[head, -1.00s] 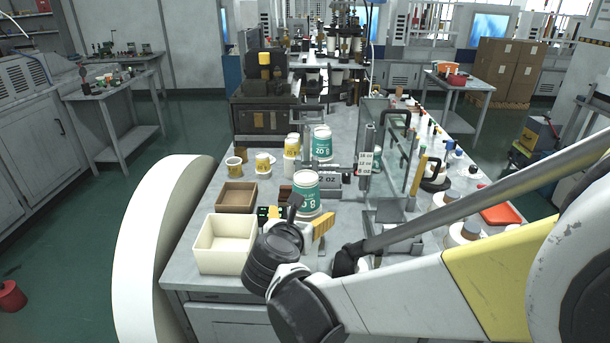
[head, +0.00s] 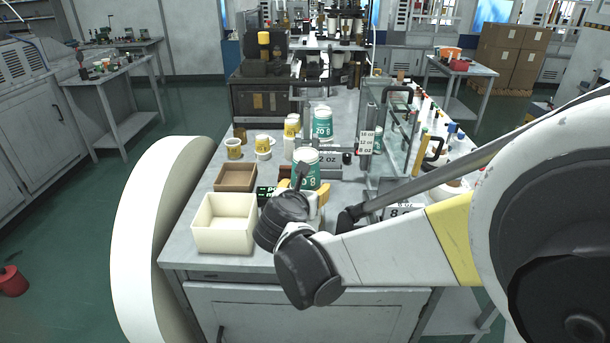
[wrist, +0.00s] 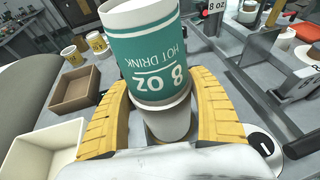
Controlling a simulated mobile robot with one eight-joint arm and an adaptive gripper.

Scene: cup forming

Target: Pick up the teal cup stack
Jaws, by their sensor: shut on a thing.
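The teal cup stack (wrist: 151,62), white with a teal band reading "8 oz hot drink", is between the two yellow fingers of my gripper (wrist: 165,110) in the wrist view. The fingers are shut around its lower part. In the head view the teal cup stack (head: 307,168) shows above my gripper (head: 310,197), partly hidden by my wrist. Whether its base touches the table cannot be told. Another teal cup stack (head: 323,122) stands farther back on the bench.
A cream bin (head: 223,240) and a brown tray (head: 235,177) stand at the left of the bench. Several yellow-and-white cups (head: 263,145) stand behind them.

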